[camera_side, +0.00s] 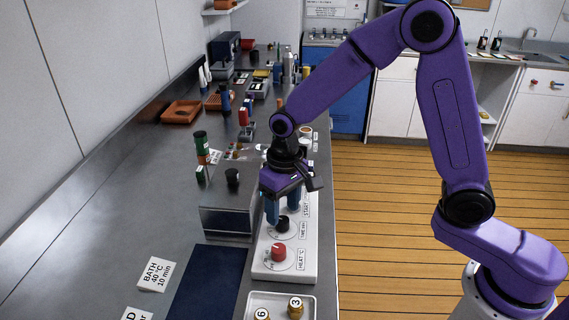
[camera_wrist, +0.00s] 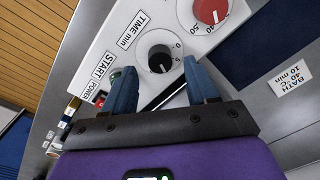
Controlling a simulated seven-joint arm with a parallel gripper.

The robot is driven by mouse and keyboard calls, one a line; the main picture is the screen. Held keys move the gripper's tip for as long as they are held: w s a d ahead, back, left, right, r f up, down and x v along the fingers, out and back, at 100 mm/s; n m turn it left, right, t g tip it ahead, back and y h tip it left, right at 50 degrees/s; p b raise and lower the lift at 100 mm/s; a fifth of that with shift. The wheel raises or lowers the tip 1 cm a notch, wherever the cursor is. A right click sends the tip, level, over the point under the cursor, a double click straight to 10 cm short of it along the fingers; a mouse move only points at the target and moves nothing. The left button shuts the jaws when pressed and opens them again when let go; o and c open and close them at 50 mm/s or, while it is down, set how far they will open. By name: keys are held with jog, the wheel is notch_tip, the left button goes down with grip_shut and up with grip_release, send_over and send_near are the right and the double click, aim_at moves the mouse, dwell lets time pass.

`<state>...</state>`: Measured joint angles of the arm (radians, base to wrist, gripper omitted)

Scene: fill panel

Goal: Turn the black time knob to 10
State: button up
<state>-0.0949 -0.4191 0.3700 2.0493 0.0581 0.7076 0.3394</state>
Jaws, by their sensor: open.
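The black time knob (camera_side: 282,224) sits on the white control panel (camera_side: 262,268), on a round dial beside the TIME label. In the wrist view the black knob (camera_wrist: 160,59) shows with the numerals 0 and 5 by its right edge; a short light mark lies near its lower edge. My gripper (camera_side: 281,211) points down just above the knob. In the wrist view my gripper (camera_wrist: 159,68) is open, with one blue finger on each side of the knob's near edge. I see gaps between fingers and knob; contact is not visible.
A red HEAT knob (camera_side: 279,252) sits close in front of the black knob. A grey metal box (camera_side: 228,215) stands left of the panel. A card (camera_side: 157,274) reads BATH 40 °C 10 min. A tray (camera_side: 254,297) with numbered brass pieces lies in front. START and POWER labels (camera_wrist: 97,75) lie nearby.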

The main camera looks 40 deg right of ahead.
aim_at(285, 218)
notch_tip(285, 218, up, 15)
jog(key=shift+d, duration=0.3)
jog(key=shift+f, duration=0.1)
jog(key=s+d+f+n, duration=0.2)
jog(key=s+d+n, duration=0.1)
jog(key=s, duration=0.5)
jog(key=s+d+f+n, duration=0.3)
jog(key=s+d+n, duration=0.1)
jog(key=s, duration=0.5)
jog(key=s+d+f+n, duration=0.2)
jog(key=s+d+n, duration=0.2)
jog(key=s, duration=0.4)
jog(key=shift+s+d+f, duration=0.2)
jog(key=shift+d+f, duration=0.15)
jog(key=shift+d, duration=0.3)
